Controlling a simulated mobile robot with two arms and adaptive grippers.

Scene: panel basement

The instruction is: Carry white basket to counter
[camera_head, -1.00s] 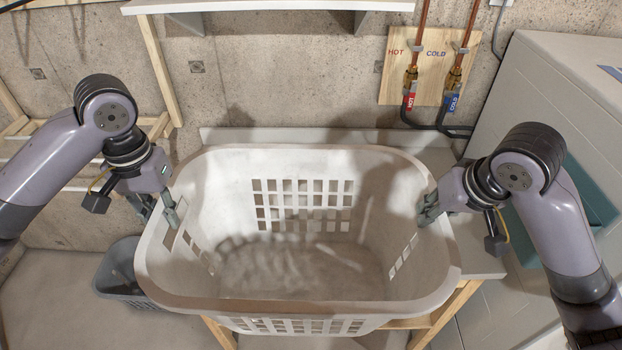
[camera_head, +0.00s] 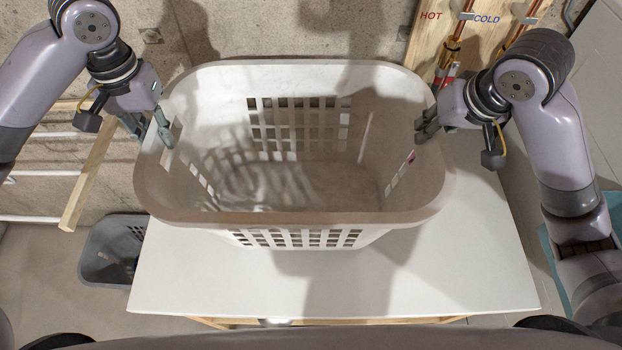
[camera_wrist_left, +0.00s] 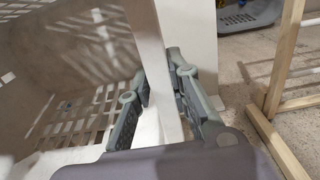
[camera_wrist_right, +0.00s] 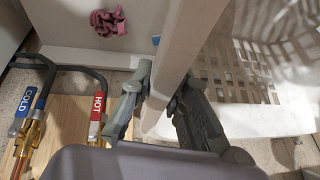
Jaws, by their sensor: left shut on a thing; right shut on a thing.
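The white basket (camera_head: 300,215) is an empty, slatted laundry basket, upright in the middle of the head view. It is over the white counter (camera_head: 440,275); whether its base touches the top I cannot tell. My left gripper (camera_head: 160,130) is shut on the basket's left rim, which runs between its fingers in the left wrist view (camera_wrist_left: 160,90). My right gripper (camera_head: 428,125) is shut on the right rim, also between its fingers in the right wrist view (camera_wrist_right: 160,95). The basket's underside is hidden.
A grey bin (camera_head: 105,255) stands on the floor left of the counter. A wooden rack (camera_head: 88,175) is at the left wall. Hot and cold pipes (camera_head: 465,40) are at the back right. A pink cloth (camera_wrist_right: 109,22) shows in the right wrist view. The counter's front is clear.

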